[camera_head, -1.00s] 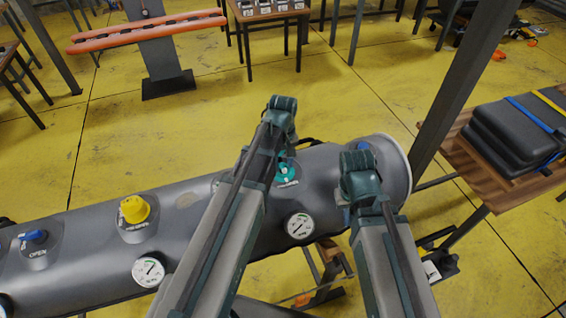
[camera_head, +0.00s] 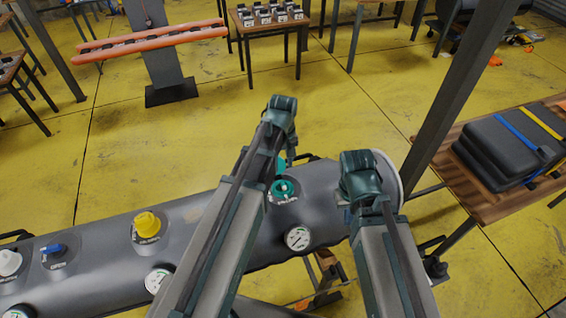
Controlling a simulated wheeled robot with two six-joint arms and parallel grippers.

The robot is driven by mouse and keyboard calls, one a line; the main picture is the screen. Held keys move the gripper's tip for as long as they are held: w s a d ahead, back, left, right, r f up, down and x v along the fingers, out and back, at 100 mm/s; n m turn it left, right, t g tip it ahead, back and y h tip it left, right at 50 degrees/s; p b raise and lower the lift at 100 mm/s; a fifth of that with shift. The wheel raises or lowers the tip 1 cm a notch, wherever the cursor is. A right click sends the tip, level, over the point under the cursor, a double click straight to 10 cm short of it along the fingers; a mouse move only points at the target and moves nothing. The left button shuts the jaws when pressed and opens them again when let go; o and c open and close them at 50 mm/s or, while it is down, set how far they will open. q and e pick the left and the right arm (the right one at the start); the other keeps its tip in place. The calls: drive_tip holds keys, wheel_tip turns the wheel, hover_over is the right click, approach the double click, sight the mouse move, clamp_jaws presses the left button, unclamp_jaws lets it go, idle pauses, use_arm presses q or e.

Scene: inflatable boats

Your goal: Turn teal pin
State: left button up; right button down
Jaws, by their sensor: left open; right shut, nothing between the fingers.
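The grey inflatable tube (camera_head: 110,245) runs across the lower view from left to right. A teal valve (camera_head: 286,188) with a round ring sits on top of it near the right end. A teal piece, perhaps its cap, shows just behind the valve, partly hidden by my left arm; I cannot make out a separate pin. My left gripper (camera_head: 291,150) is open just behind and above the valve, its fingers mostly hidden by its wrist. My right gripper (camera_head: 347,210) is shut and empty over the tube's right end, right of the valve; its fingertips are hard to see.
A yellow valve (camera_head: 147,225), a blue valve (camera_head: 54,249) and a white valve (camera_head: 9,262) stand further left on the tube. A pressure gauge (camera_head: 298,238) sits below the teal valve. A wooden table (camera_head: 480,205) with black cases and a dark post (camera_head: 455,100) stand at right.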

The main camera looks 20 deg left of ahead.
use_arm(q)
wheel_tip(320, 180, up, 4)
drive_tip(key=p, duration=0.2)
drive_tip(key=shift+p, duration=0.4)
use_arm(e)
wheel_tip(320, 180, up, 4)
use_arm(q)
drive_tip(key=s+d+f+m+b, duration=0.5)
drive_tip(key=s+f+b, duration=0.2)
drive_tip(key=s+d+f+m+y+b, duration=0.1)
drive_tip(key=s+d+f+m+b, duration=0.4)
drive_tip(key=s+f+b, duration=0.2)
drive_tip(key=shift+s+d+f+m+b, duration=0.15)
drive_tip(key=shift+s+f+m+b, duration=0.2)
drive_tip(key=shift+f+b, duration=0.4)
use_arm(e)
wheel_tip(320, 180, down, 16)
drive_tip(key=shift+r, duration=0.2)
